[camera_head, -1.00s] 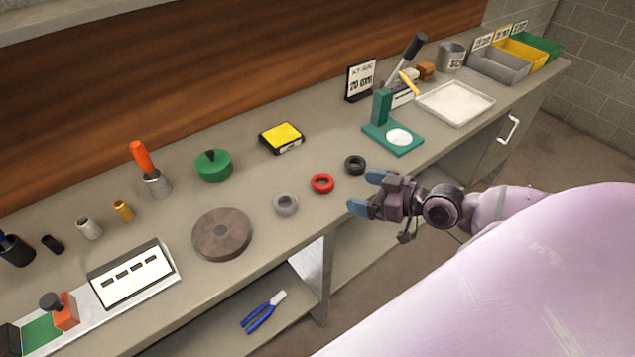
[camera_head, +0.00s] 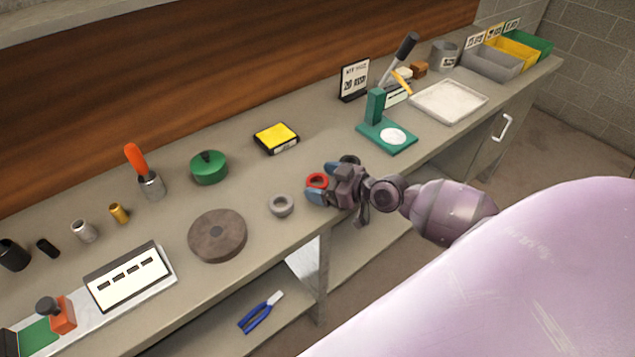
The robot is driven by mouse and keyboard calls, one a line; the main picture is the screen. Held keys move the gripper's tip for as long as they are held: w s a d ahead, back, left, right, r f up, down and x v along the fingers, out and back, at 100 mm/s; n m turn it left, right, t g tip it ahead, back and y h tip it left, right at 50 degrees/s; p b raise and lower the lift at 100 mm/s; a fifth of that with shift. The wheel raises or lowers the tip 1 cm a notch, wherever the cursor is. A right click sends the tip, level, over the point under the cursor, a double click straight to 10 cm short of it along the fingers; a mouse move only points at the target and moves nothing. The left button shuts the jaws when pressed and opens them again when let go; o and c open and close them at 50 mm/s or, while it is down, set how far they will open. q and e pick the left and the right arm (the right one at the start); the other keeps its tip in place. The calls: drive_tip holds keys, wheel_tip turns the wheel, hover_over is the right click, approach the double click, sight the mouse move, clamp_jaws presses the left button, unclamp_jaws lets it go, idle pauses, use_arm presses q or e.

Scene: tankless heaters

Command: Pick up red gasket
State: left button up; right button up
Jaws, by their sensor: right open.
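The red gasket (camera_head: 316,180) is a small ring on the grey workbench, near the front edge. My right gripper (camera_head: 331,178) is open and has its blue-tipped fingers around or just above the gasket, which partly shows between them. I cannot tell whether the fingers touch it. A grey ring (camera_head: 281,205) lies on the bench just left of the gasket. My left gripper is not in view.
A brown disc (camera_head: 217,236) lies left of the grey ring. A green round piece (camera_head: 208,167) and a yellow-topped box (camera_head: 276,138) stand farther back. A green press (camera_head: 386,135) stands to the right. Blue pliers (camera_head: 260,312) lie on the lower shelf.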

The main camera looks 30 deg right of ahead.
drive_tip(key=c, duration=1)
drive_tip(key=shift+r, duration=0.15)
